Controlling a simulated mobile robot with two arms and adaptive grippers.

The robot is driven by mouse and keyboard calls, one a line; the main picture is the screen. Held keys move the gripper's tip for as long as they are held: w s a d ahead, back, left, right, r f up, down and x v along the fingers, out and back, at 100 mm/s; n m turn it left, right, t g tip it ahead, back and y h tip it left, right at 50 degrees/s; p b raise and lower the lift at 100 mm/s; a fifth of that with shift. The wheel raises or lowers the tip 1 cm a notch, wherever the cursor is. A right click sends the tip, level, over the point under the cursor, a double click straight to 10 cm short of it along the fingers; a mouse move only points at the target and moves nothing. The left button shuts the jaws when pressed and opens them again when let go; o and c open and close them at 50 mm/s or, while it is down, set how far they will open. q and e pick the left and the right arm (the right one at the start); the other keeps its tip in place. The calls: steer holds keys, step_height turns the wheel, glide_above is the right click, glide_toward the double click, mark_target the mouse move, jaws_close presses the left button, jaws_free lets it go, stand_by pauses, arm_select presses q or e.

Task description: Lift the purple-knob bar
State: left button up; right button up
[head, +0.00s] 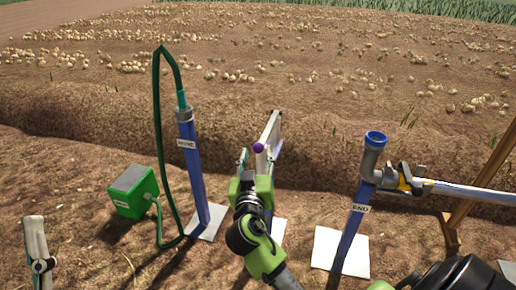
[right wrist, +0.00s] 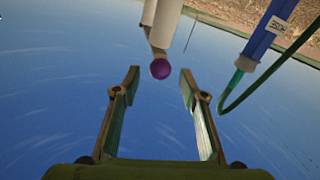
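The purple knob (head: 258,147) sits at the near end of a pale bar (head: 271,127) in the middle of the head view. My right gripper (head: 259,156) is open, its fingers on either side of the knob. In the right wrist view the knob (right wrist: 160,69) appears centred between the spread fingertips of the right gripper (right wrist: 159,76), with visible gaps on both sides. The pale bar (right wrist: 164,22) runs up from it there. The bar's lower support is largely hidden behind my right gripper and arm.
A blue post labelled HOSE (head: 194,175) with a green hose stands to the left, beside a green box (head: 134,191). A blue post labelled END (head: 352,222) with a grey elbow stands to the right. A soil ridge and scattered onions lie behind.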

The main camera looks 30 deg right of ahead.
mark_target(257, 150)
arm_select(q)
steer(key=shift+s+a+r+t, duration=0.15)
steer(key=shift+s+r+t, duration=0.7)
steer(key=shift+s, duration=0.15)
arm_select(e)
steer(key=shift+x, duration=2.25)
steer(key=shift+s, duration=0.1)
steer(key=shift+c, duration=0.3)
jaws_close()
arm_select(q)
steer(key=shift+w, duration=0.1)
